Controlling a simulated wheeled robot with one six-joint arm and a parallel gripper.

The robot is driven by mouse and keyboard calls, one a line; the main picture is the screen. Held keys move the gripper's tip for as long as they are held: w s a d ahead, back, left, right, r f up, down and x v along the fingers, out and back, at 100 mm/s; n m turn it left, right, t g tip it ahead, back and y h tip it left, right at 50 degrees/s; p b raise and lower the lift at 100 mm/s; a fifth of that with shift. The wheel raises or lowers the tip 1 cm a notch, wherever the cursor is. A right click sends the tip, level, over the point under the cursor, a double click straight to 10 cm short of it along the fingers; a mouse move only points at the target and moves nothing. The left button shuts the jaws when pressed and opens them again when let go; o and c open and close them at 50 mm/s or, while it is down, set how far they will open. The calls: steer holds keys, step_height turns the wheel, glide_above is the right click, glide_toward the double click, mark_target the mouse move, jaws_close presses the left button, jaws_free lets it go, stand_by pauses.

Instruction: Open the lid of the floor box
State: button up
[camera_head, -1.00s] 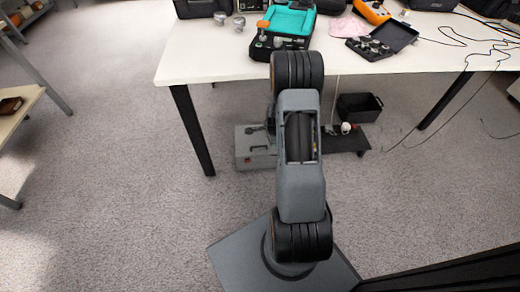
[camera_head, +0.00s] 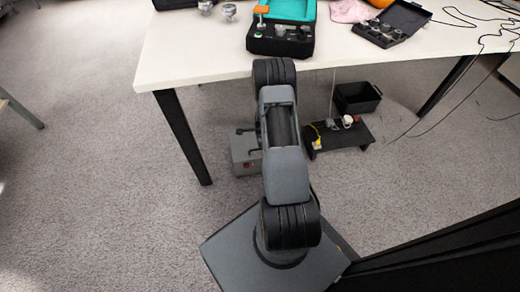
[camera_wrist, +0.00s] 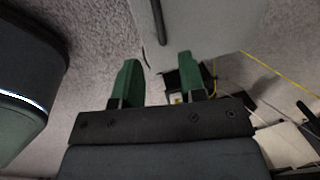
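A grey box (camera_head: 243,168) with a small red part on its front stands on the carpet under the table in the head view. My arm hides its right side, and dark parts show over its top. I cannot make out whether its lid is raised. In the wrist view, my gripper (camera_wrist: 158,62) has two green fingers, spread apart with nothing between them. A pale grey surface (camera_wrist: 205,25) with a dark bar (camera_wrist: 158,22) lies beyond the fingertips; it looks like the box, but I cannot be sure. My gripper is hidden in the head view.
The white table (camera_head: 190,60) stands over the box, with a black leg (camera_head: 183,138) to the left. Right of the box are a low black platform (camera_head: 340,138) with small fittings and an open black bin (camera_head: 357,97). A yellow cable (camera_wrist: 265,65) shows in the wrist view. Carpet at left is clear.

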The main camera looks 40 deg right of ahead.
steer(key=f+b, duration=0.1)
steer(key=f, duration=0.1)
steer(key=w+f+b, duration=0.1)
steer(key=f, duration=0.2)
steer(key=f+b, duration=0.1)
steer(key=f, duration=0.1)
steer(key=shift+w+d+f, duration=0.2)
steer(key=shift+d+f, duration=0.1)
jaws_close()
